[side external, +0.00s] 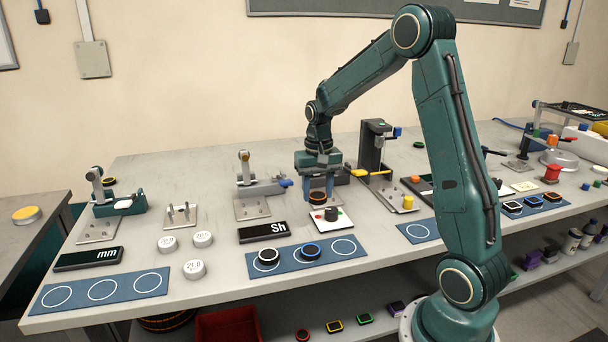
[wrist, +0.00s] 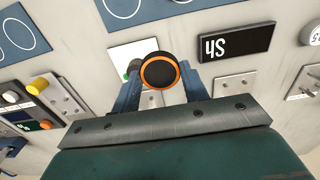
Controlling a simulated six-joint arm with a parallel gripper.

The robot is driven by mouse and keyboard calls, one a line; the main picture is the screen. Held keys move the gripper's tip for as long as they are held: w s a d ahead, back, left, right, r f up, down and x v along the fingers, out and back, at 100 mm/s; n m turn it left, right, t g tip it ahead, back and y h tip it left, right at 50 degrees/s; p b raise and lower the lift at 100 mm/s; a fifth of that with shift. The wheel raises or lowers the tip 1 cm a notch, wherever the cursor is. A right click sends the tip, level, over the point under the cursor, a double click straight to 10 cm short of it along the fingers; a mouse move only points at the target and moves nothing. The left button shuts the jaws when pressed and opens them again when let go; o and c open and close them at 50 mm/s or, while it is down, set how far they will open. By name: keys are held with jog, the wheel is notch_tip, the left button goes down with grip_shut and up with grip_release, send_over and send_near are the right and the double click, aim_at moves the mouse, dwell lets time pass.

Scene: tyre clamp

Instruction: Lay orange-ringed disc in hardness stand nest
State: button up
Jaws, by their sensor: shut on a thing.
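The orange-ringed disc (side external: 318,197), black with an orange rim, is between the fingers of my gripper (side external: 318,191). In the wrist view the disc (wrist: 159,72) shows face-on between the two blue fingers (wrist: 158,88). My gripper is shut on it and holds it above the bench, near a white plate with coloured spots (side external: 330,218). A grey bench device with a dial and blue-tipped lever (side external: 258,187) stands left of my gripper, behind the "Sh" display (side external: 263,231). It may be the hardness stand; I cannot make out its nest.
A blue ringed mat (side external: 344,247) lies in front; a white-ringed disc (side external: 268,256) and a blue-ringed disc (side external: 310,251) occupy two circles. A tall dark stand with a yellow lever (side external: 373,150) rises close on the right. Several white weights (side external: 195,269) lie to the left.

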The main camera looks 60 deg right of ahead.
jog(key=w+d+r, duration=0.2)
jog(key=w+r, duration=0.3)
jog(key=w, duration=0.6)
notch_tip(320, 180, up, 6)
send_over(252, 209)
jog(key=shift+a+r, duration=0.1)
jog(key=shift+r, duration=0.1)
jog(key=shift+f, duration=0.1)
notch_tip(252, 209, down, 14)
jog(key=shift+f, duration=0.1)
dwell(0.5)
jog(key=shift+f, duration=0.1)
jog(key=shift+f, duration=2.75)
